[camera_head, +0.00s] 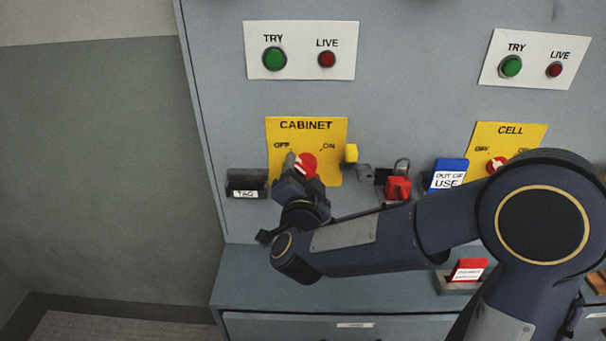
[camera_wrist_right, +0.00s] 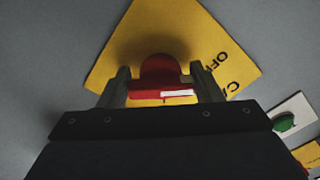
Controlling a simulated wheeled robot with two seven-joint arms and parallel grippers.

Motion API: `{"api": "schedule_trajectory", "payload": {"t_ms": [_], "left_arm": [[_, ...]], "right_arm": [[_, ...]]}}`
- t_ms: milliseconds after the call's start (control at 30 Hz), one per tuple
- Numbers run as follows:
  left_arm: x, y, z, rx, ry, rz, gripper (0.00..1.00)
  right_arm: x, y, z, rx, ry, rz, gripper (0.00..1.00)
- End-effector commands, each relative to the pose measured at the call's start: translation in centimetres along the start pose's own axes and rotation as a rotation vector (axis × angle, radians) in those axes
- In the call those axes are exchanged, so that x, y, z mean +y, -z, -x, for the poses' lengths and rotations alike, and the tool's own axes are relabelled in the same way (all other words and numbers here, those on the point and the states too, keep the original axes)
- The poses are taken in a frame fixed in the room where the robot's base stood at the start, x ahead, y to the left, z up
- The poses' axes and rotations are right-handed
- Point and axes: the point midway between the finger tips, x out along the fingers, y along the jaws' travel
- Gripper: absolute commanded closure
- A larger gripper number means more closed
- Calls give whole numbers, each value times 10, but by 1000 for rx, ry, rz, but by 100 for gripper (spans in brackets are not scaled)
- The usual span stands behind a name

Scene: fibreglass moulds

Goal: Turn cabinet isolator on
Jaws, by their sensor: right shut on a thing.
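The cabinet isolator is a red rotary handle (camera_head: 308,163) on a yellow plate (camera_head: 335,168) marked CABINET, with OFF at left and ON at right. My right gripper (camera_head: 298,165) is at the handle. In the right wrist view the red handle (camera_wrist_right: 161,68) sits between the two fingers of the gripper (camera_wrist_right: 162,85), which is shut on it. A white stripe shows on the handle's near side. In the head view the gripper hides part of the handle, so its exact angle is hard to tell. My left gripper is not in view.
A TAG holder (camera_head: 246,184) is left of the plate. The CELL plate (camera_head: 535,132) is farther right. TRY/LIVE panels (camera_head: 300,35) are above. My right arm crosses the lower right.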

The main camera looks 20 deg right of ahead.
Motion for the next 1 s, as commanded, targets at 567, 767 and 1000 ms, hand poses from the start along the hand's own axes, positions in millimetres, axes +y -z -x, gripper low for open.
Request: {"api": "schedule_trajectory", "payload": {"t_ms": [567, 767, 1000], "left_arm": [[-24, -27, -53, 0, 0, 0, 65], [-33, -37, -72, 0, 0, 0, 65], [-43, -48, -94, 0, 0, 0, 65]], "right_arm": [[2, -3, 0, 3, 1, -421, 64], [1, -2, 0, 3, 1, -612, 64], [0, -1, 0, 3, 1, -840, 64]]}}
